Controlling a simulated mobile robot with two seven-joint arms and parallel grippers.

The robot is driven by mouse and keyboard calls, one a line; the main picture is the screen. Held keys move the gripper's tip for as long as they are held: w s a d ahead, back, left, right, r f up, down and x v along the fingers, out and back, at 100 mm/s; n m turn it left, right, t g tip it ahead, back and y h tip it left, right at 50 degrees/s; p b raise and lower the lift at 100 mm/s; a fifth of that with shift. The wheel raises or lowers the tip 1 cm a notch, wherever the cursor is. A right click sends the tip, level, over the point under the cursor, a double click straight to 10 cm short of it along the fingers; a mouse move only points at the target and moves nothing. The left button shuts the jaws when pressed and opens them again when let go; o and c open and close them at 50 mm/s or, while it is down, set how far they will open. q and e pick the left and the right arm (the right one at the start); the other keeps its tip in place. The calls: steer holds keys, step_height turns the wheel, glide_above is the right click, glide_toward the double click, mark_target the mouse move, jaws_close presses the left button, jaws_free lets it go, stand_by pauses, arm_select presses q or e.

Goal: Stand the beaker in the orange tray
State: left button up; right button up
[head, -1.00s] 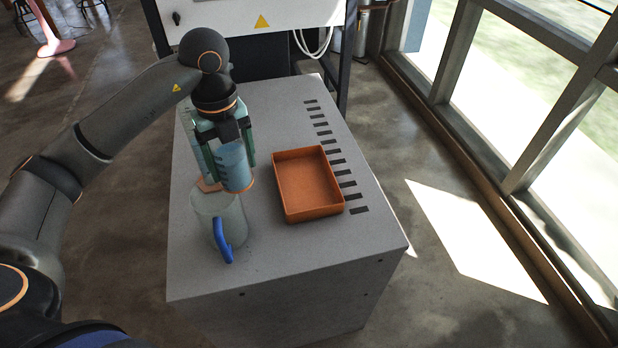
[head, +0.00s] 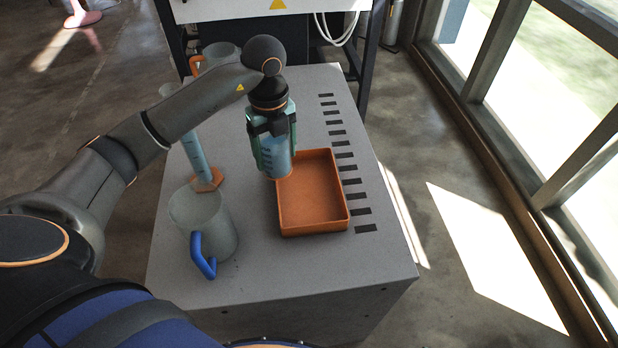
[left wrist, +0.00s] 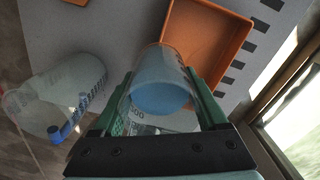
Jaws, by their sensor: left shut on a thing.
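The beaker is upright and hangs at the left edge of the orange tray (head: 335,228), partly in front of the tray's upper left corner. In the left wrist view the beaker (left wrist: 160,88) sits between the green fingers, with the tray (left wrist: 240,25) just beyond it. The tray is empty in the part that shows. My right gripper is not in view.
A clear jug with a blue handle (head: 203,255) stands at the table's front left. A tall cylinder with an orange foot (head: 207,181) stands behind it, and another vessel with an orange handle (head: 195,65) at the back left. Dark slots line the right side.

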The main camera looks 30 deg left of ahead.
arm_select(q)
steer(key=w+d+f, duration=0.1)
steer(key=f, duration=0.1)
steer(key=w+d+f, duration=0.1)
steer(key=d+f, duration=0.1)
steer(key=w+d+f, duration=0.1)
steer(key=d+f, duration=0.1)
steer(key=shift+w, duration=0.15)
steer(key=f, duration=0.3)
steer(key=shift+w+d+f, duration=0.15)
steer(key=shift+d+f, duration=0.2)
steer(key=shift+f, duration=0.05)
steer(key=shift+f, duration=0.15)
steer(key=o, duration=1.6)
steer(key=shift+c, duration=0.2)
steer(key=shift+r, duration=0.2)
step_height(320, 180, up, 12)
steer(key=shift+r, duration=0.1)
